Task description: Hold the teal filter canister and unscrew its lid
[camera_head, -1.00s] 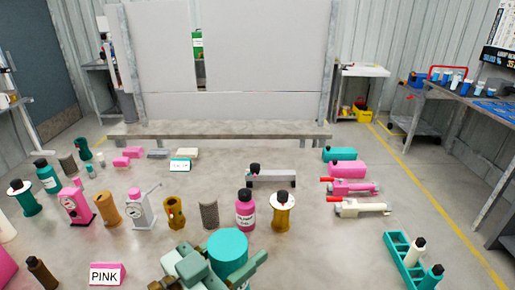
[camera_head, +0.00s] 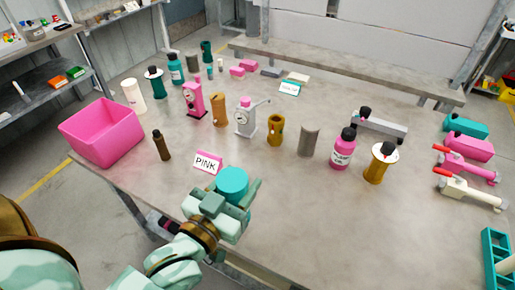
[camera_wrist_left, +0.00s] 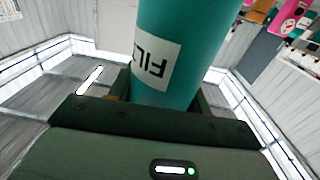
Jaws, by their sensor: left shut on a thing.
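The teal filter canister (camera_head: 232,180) shows its plain round teal end upward in the head view, near the table's front edge. My left gripper (camera_head: 232,203) is shut on it, with its jaws around the canister's sides. In the left wrist view the teal canister (camera_wrist_left: 185,45) stands between the jaws of the left gripper (camera_wrist_left: 165,98), and a white label with part of the word "FILTER" shows on its side. The seam between lid and body cannot be made out. My right gripper is not in view.
A pink "PINK" sign (camera_head: 206,162) stands just behind the canister. A pink bin (camera_head: 103,133) sits at the table's left corner, with a dark brown bottle (camera_head: 161,146) beside it. Pumps, bottles and cylinders stand in a row farther back.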

